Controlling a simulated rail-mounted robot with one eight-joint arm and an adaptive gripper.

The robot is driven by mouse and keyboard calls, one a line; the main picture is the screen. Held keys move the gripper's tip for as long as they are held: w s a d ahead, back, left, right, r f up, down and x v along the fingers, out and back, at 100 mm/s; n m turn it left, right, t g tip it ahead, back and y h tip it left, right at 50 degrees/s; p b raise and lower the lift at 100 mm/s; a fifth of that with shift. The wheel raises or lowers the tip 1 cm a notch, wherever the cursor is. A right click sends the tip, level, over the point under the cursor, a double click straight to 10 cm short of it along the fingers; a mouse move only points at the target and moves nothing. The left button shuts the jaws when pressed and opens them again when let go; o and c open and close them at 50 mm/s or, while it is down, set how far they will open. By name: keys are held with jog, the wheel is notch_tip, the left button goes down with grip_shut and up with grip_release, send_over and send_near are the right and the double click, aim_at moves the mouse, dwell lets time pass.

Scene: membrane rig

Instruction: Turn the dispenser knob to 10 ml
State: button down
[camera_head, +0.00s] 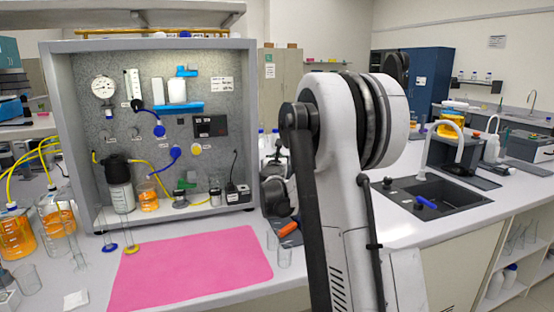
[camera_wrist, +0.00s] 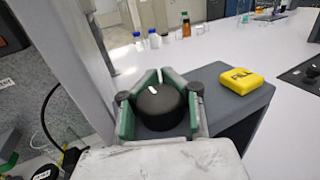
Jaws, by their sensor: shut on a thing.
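In the wrist view a round black knob (camera_wrist: 160,108) with a short white mark on its top sits on a dark grey box (camera_wrist: 255,107), which looks like the dispenser. My gripper (camera_wrist: 158,95) has its green-padded fingers closed around the knob, one on each side. The mark is near the knob's far edge. A thin white line stands just beyond the knob; I cannot read any scale numbers, so the set volume cannot be told. In the head view my arm hides the knob and most of the gripper.
A yellow block (camera_wrist: 241,80) with dark lettering lies on the box right of the knob. The grey rig cabinet (camera_head: 250,120) stands close on the left. A pink mat (camera_head: 195,265) lies in front of it. Small bottles (camera_wrist: 155,40) stand beyond the box.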

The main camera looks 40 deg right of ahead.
jog(key=shift+s+f, duration=0.1)
jog(key=shift+f, duration=0.05)
jog(key=c, duration=1.5)
grip_release()
jog(key=shift+r, duration=0.2)
jog(key=shift+o, duration=0.2)
jog(key=shift+a, duration=0.1)
jog(key=v, duration=1.2)
jog(key=shift+o, duration=0.4)
